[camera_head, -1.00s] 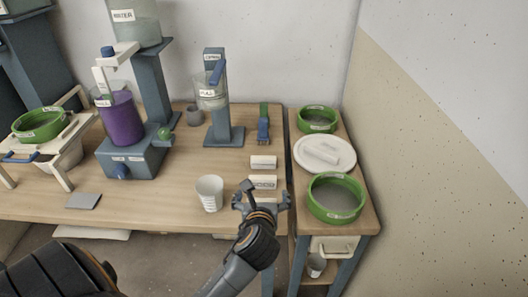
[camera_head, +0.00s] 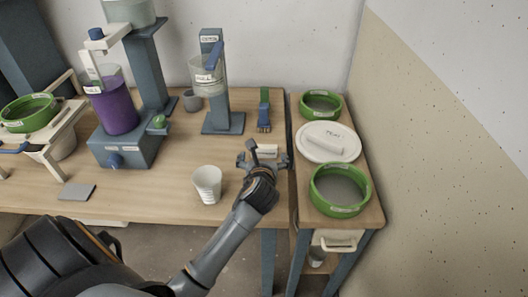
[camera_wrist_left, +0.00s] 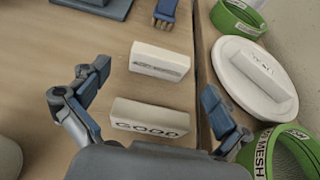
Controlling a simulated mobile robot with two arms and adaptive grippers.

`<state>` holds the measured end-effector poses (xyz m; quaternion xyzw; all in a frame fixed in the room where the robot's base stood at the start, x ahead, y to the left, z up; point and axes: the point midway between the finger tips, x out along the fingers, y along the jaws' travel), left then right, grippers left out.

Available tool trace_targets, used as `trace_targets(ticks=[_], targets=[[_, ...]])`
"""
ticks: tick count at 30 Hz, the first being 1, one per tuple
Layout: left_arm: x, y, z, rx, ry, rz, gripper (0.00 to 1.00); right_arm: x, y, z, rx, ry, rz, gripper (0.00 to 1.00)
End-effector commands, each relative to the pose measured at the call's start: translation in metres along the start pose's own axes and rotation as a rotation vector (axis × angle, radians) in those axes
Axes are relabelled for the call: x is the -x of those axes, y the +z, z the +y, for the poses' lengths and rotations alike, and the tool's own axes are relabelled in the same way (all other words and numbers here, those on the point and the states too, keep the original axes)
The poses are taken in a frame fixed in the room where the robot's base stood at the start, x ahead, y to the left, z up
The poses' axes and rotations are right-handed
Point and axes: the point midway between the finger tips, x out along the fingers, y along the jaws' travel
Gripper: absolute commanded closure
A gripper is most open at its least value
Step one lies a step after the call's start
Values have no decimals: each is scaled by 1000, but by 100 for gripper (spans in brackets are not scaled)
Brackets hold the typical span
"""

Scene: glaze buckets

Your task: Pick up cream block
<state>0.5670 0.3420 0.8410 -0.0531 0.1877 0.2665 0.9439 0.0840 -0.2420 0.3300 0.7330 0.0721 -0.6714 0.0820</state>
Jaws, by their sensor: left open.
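Two cream blocks lie on the wooden table in the left wrist view: a nearer one marked GOOD (camera_wrist_left: 150,118) and a farther one with a small label (camera_wrist_left: 160,61). The farther block also shows in the head view (camera_head: 267,150); there my arm hides the nearer one. My left gripper (camera_head: 263,160) is open and empty, above the table's right end. In the left wrist view its fingers (camera_wrist_left: 148,88) stand apart on either side of the nearer block, without visible contact. My right gripper is not identifiable.
A white plate (camera_head: 307,150) with another pale block (camera_head: 326,138) stands on the right side table between two green rings (camera_head: 340,207). A white cup (camera_head: 207,184) stands left of my left gripper. A blue-green brush (camera_head: 264,112) lies behind the blocks.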

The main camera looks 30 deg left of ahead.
Motion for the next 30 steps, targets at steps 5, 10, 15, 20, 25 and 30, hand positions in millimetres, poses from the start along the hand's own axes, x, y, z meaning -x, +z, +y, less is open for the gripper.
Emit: trace_targets(ticks=[5,10,15,20,25,30], targets=[[-28,-6,-2,1,0,1,0,-4,-7,-1,-3,-1,13,46],[-43,-6,-2,1,-1,1,0,-6,-8,-7,-6,-8,13,46],[-44,-6,-1,0,-2,1,0,-5,-8,-12,-8,-14,12,46],[-44,-6,-1,0,-1,1,20,-5,-5,-12,-8,-13,7,46],[-43,-6,-1,0,-1,1,51,-5,-3,-9,-6,-10,4,46],[-43,-6,-1,0,-1,1,52,-5,-2,-6,-4,-6,3,46]])
